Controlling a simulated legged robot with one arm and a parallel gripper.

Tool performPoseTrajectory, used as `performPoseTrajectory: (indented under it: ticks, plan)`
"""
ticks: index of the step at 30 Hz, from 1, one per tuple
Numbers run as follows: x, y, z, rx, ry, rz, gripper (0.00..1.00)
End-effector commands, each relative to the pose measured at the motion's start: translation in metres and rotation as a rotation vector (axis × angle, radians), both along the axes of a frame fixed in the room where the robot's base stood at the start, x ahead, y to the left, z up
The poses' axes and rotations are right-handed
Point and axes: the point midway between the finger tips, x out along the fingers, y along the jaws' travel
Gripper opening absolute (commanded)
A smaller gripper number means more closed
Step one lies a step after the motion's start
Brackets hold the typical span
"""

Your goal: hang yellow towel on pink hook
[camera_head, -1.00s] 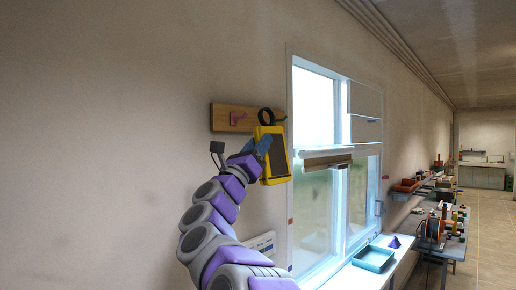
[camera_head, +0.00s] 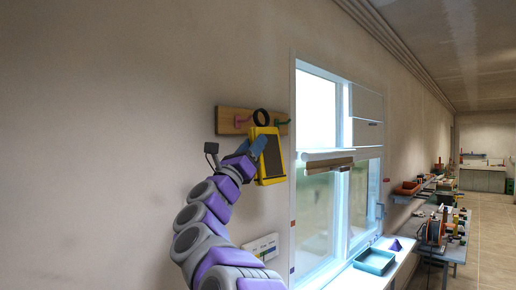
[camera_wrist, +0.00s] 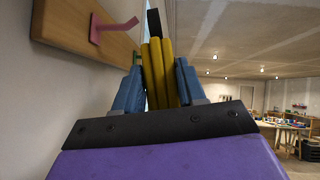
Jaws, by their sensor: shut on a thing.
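The yellow towel (camera_head: 268,172) has a dark panel and a black ring at its top. My gripper (camera_head: 263,145) is shut on its upper part and holds it upright in front of the wall. In the wrist view the towel (camera_wrist: 160,72) stands edge-on between the blue fingers of my gripper (camera_wrist: 158,85). The pink hook (camera_head: 240,121) is on the left of a wooden board, left of the ring. In the wrist view the pink hook (camera_wrist: 112,27) points right, toward the towel's top, with a visible gap. The ring looks apart from the hook.
The wooden board (camera_head: 226,121) is fixed to the wall and also bears a green hook (camera_head: 283,121) on its right. A window (camera_head: 318,215) stands right of the towel. A teal tray (camera_head: 374,261) lies on the sill below. Open wall lies to the left.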

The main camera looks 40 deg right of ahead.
Motion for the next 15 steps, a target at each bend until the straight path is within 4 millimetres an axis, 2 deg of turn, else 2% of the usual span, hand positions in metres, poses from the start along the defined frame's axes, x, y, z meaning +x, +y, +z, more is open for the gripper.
performPoseTrajectory:
  ticks: [15]
  plan:
    - [0.020,-0.004,-0.002,0.004,0.004,0.000,0.07]
